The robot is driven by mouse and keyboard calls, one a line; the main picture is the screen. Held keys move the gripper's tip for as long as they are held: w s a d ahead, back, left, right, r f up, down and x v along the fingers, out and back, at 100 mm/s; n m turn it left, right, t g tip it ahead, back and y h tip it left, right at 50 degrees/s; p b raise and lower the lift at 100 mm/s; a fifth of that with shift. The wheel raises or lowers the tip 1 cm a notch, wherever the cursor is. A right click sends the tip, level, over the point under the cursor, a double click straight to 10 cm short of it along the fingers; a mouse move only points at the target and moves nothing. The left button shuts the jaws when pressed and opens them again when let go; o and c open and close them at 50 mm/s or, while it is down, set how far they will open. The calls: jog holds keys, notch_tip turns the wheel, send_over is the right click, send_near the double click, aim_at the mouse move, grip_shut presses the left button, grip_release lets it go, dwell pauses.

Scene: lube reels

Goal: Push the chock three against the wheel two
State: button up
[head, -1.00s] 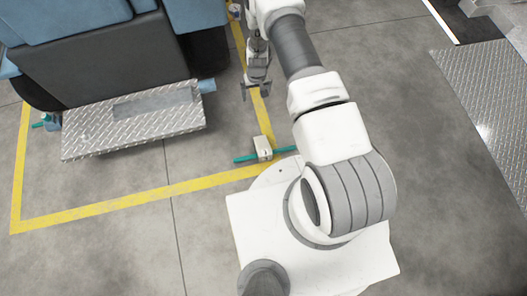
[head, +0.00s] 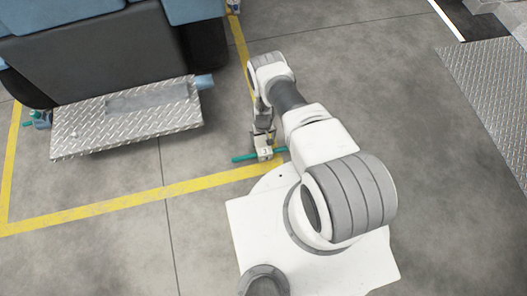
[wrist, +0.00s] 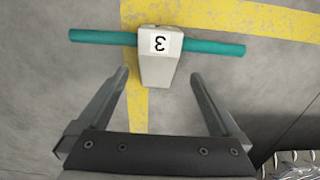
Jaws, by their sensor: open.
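Chock three (head: 265,154) is a pale block with a teal bar through it, on the floor beside my base. In the wrist view chock three (wrist: 158,62) shows its "3" label upside down. My gripper (wrist: 160,76) is open, with its fingertips on either side of the block's near end and the bar beyond them. In the head view my gripper (head: 263,138) is low, just behind the chock. Dark wheels show at the vehicle's right (head: 207,45) and left (head: 22,88); no number is readable on either.
The blue vehicle has a metal tread-plate step (head: 125,128) jutting out low. Another chock (head: 41,119) sits by the left wheel. Yellow floor lines (head: 100,208) run around the vehicle. The floor between chock three and the right wheel looks clear.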

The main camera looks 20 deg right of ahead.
aim_at(263, 146)
notch_tip(263, 146, down, 8)
jog(key=b, duration=0.3)
jog(key=shift+w+d+r+b, duration=0.1)
jog(key=shift+d+r+b, duration=0.1)
jog(key=shift+b, duration=0.2)
jog(key=shift+c, duration=0.3)
grip_shut()
